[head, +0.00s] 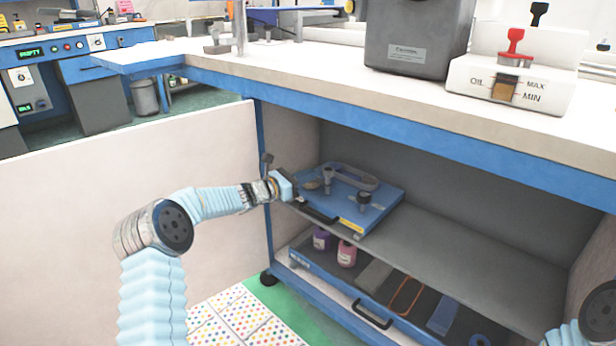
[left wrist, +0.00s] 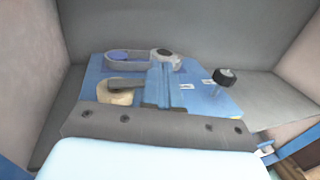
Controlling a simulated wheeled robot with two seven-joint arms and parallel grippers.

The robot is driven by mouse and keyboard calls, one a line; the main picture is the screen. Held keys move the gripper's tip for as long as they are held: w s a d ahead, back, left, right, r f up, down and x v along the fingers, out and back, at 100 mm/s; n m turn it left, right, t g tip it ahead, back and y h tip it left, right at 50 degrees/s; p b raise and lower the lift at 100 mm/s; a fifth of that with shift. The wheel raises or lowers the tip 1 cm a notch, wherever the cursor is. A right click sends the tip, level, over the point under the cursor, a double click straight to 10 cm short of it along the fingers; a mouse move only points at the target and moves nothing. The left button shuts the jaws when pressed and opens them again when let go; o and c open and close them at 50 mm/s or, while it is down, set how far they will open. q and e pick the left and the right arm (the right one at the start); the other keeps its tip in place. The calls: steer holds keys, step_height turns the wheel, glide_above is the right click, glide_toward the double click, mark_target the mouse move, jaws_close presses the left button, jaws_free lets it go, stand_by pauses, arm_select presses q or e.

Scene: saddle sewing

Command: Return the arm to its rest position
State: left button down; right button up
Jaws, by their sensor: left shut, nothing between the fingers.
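My left arm reaches in from the left, and my left gripper (head: 292,192) is at the left front of the cabinet's upper shelf. It is shut and empty, close to the blue board (head: 388,200) and its black front handle (head: 318,212). I cannot tell whether it touches the board. In the left wrist view, the shut blue fingers (left wrist: 160,86) appear in front of the board (left wrist: 215,98). A black knob (left wrist: 225,75) and a grey looped part (left wrist: 140,60) stand on the board. Part of my right arm shows at the lower right edge; its gripper is out of view.
The cabinet door (head: 130,200) stands open at the left. Below the shelf (head: 440,230), a drawer (head: 345,308) holds bottles and flat items. The white worktop (head: 310,68) overhangs the opening and carries a dark bin (head: 415,35) and an oil gauge block (head: 512,82).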

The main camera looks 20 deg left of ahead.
arm_select(q)
steer(key=v, duration=1.2)
steer(key=s+d+f+m+g+y+p, duration=0.1)
steer(key=s+d+f+m+g+p, duration=0.1)
steer(key=s+d+f+m+g, duration=0.6)
steer(key=s+d+f+g+y+p, duration=0.2)
steer(key=s+d+f, duration=0.3)
steer(key=f, duration=0.7)
steer(key=s+d+f+m+g+y+p, duration=0.1)
steer(key=s+d+f+m, duration=0.1)
steer(key=s+m, duration=0.4)
steer(key=s+d+f+m+g+y+p, duration=0.1)
steer(key=s+d+m, duration=0.3)
steer(key=s, duration=0.5)
steer(key=s+d+f+m+g+y+p, duration=0.1)
steer(key=s+d+f+m+p, duration=0.2)
steer(key=s+m, duration=0.5)
steer(key=shift+s+f+m+y, duration=0.3)
steer(key=shift+y, duration=0.1)
steer(key=shift+a, duration=0.1)
